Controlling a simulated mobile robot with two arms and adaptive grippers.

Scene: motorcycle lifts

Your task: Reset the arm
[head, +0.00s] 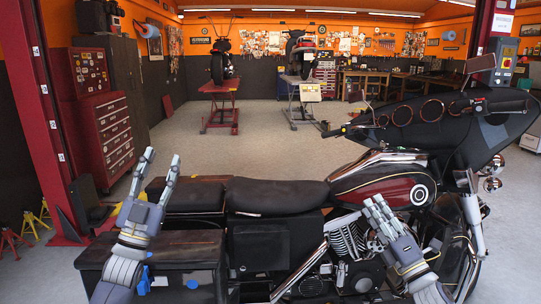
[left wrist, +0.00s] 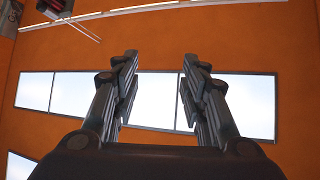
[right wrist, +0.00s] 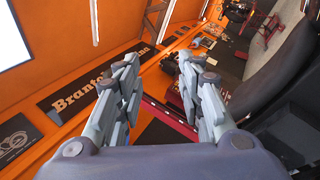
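My left gripper (head: 157,172) is raised at the left of the head view, in front of the motorcycle's rear case, with its fingers pointing up. In the left wrist view its two fingers (left wrist: 158,88) stand apart with nothing between them. My right gripper (head: 378,207) is at the right of centre in the head view, in front of the motorcycle's engine, fingers pointing up and to the left. In the right wrist view its fingers (right wrist: 159,85) are apart and empty. Neither gripper visibly holds anything.
A black and dark red motorcycle (head: 275,196) stands close across the front. A red tool cabinet (head: 103,137) and a red lift post (head: 42,110) are at the left. Two more motorcycles stand on a red lift (head: 220,88) and a grey lift (head: 297,112) farther back. The middle floor (head: 240,155) is clear.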

